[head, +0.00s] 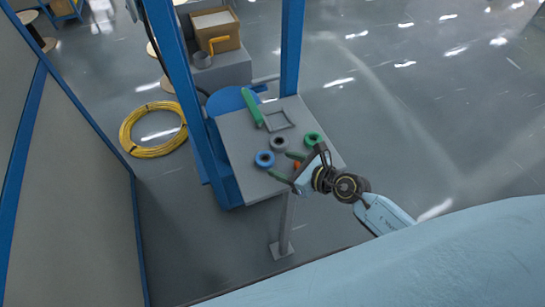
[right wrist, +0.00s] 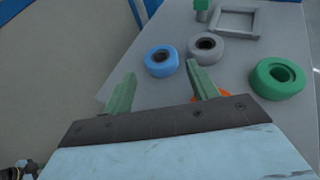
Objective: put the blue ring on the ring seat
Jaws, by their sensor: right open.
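The blue ring (head: 264,159) lies flat on the grey table near its left front edge. In the right wrist view the blue ring (right wrist: 150,66) is just beyond the gap between the fingers. My right gripper (head: 283,165) is open and empty, with its green fingers pointing at the blue ring. The fingers (right wrist: 160,74) stay apart from it. I cannot tell for sure which thing is the ring seat; a grey square frame (head: 266,126) lies further back on the table. My left gripper is not in view.
A grey ring (head: 279,143) and a green ring (head: 314,139) lie near the blue one. A green block (head: 252,107) sits beside the frame. An orange piece (right wrist: 224,93) is partly hidden by my right gripper. Blue posts (head: 291,50) rise behind the table (head: 236,139).

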